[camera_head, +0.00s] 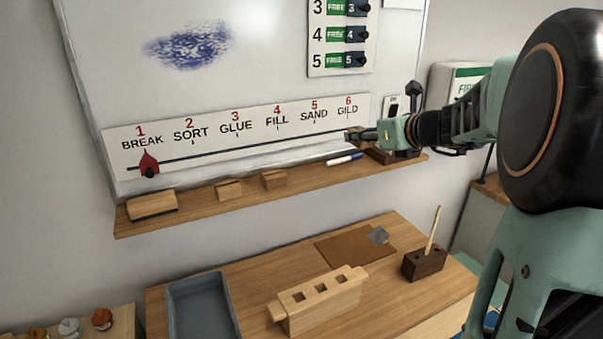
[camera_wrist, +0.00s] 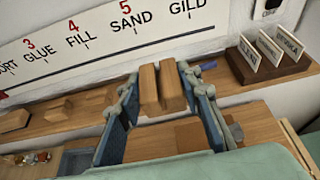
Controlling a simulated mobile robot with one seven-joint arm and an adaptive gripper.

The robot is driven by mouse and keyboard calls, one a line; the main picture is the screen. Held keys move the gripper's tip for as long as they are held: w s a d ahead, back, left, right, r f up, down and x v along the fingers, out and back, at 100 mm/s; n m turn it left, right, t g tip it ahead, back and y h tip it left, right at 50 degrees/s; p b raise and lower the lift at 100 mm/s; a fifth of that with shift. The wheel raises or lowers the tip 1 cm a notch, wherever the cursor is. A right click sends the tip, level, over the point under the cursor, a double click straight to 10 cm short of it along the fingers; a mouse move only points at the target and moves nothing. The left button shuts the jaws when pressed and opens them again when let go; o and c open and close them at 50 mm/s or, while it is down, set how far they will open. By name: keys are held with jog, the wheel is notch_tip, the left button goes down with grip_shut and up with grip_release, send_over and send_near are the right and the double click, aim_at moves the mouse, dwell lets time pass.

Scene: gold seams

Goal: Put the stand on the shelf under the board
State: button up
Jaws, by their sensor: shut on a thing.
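A small wooden stand (camera_wrist: 148,90) with a groove along it is between the fingers of my gripper (camera_wrist: 162,82) in the wrist view. In the head view my gripper (camera_head: 362,134) reaches in from the right, by the right end of the step strip. There the held stand is small and mostly hidden. The wooden shelf (camera_head: 205,199) runs under the whiteboard (camera_head: 260,60). The stand appears raised above the shelf; the exact gap cannot be told. Two similar wooden blocks, one left (camera_head: 229,190) and one right (camera_head: 274,180), sit on the shelf.
An eraser (camera_head: 152,206) lies at the shelf's left end. A blue-capped marker (camera_head: 344,159) lies right of the blocks. A dark holder with upright cards (camera_wrist: 268,68) stands at the right end. Bare shelf shows between the right block and marker. A workbench (camera_head: 260,263) is below.

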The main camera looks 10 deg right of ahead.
jog(key=w+a+f, duration=0.4)
jog(key=w+a, duration=0.2)
jog(key=b, duration=0.1)
send_over(317, 175)
jog(key=f, duration=0.5)
jog(key=shift+s+d, duration=0.15)
jog(key=shift+s, duration=0.15)
jog(key=shift+w+a+f+b, duration=0.15)
jog(key=shift+f+b, duration=0.1)
jog(key=shift+f, duration=0.7)
jog(key=shift+w+a+f+b, duration=0.1)
jog(key=shift+f+b, duration=0.15)
jog(key=shift+f, duration=0.7)
jog(key=shift+f, duration=0.15)
jog(key=o, duration=1.1)
jog(key=shift+o, duration=0.2)
